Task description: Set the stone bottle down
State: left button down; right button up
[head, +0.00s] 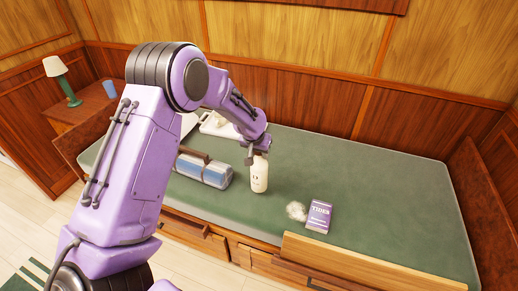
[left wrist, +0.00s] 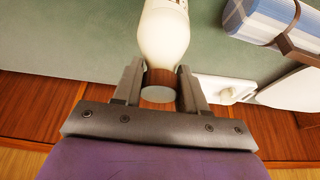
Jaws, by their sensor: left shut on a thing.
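The stone bottle (head: 259,174) is cream-coloured with dark lettering. It is upright at the green bunk top (head: 390,200); I cannot tell whether its base touches the surface. My left gripper (head: 256,150) is at the bottle's top end. In the left wrist view the gripper (left wrist: 160,90) is shut on the brown neck of the bottle (left wrist: 164,35). My right gripper is in neither view.
A rolled blue plaid blanket (head: 204,169) lies left of the bottle. A purple book or box (head: 319,216) and a whitish fluffy thing (head: 296,211) lie to its right. A wooden rail (head: 370,262) edges the front right. The far right top is clear.

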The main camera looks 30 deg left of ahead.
pick_arm(q)
notch_tip(320, 180, down, 5)
jog(key=shift+b, duration=0.9)
jog(key=shift+f, duration=0.7)
jog(key=c, duration=0.5)
grip_release()
jog(key=shift+c, duration=0.2)
jog(key=shift+d, duration=0.1)
jog(key=shift+s, duration=0.1)
send_near(259, 165)
jog(key=shift+w+a+f, duration=0.6)
jog(key=shift+w+f, duration=0.15)
jog(key=shift+c, duration=0.3)
